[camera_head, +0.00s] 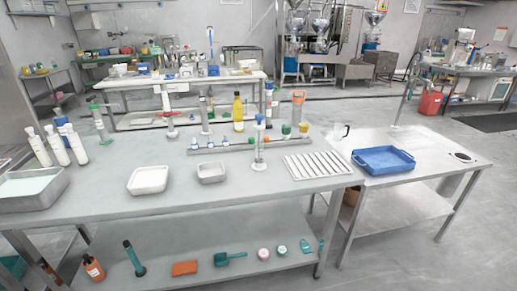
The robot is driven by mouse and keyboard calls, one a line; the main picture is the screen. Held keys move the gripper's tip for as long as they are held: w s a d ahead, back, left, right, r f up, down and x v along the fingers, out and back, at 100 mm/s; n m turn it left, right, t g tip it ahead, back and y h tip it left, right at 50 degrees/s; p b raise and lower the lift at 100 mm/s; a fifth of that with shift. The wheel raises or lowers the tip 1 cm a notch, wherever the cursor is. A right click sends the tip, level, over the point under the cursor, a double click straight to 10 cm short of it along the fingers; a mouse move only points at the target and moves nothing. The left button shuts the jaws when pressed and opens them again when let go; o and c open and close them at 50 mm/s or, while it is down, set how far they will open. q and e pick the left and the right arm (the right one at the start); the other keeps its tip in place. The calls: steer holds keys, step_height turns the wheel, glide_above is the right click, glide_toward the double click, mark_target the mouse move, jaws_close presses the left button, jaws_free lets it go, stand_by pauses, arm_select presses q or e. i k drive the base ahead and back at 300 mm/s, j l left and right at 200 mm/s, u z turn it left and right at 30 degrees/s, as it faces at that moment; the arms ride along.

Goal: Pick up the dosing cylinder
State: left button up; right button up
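A slim, clear upright cylinder with a blue top and a pale round foot (259,148) stands on the long steel table, right of its middle. It looks like the dosing cylinder, but I cannot tell for sure, because other slim cylinders stand behind it. One of these has a green top (101,122) at the back left. Another grey one (205,116) stands near the back edge. Neither of my grippers is in view, and nothing is seen touching the cylinder.
Behind the cylinder lies a long grey rack (222,146) with small capped bottles. A slatted white tray (318,165) lies to its right, a small metal tray (211,172) to its left. A blue tray (383,160) sits on the side table.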

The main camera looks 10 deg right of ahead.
mark_target(258, 166)
steer(key=i+l, duration=0.25)
steer(key=l, duration=0.15)
steer(key=i+l, duration=0.2)
steer(key=l, duration=0.15)
steer(key=i+l, duration=0.25)
steer(key=l, duration=0.15)
steer(key=i+l+u, duration=0.1)
steer(key=l, duration=0.3)
steer(key=i+l, duration=0.55)
steer(key=l, duration=0.2)
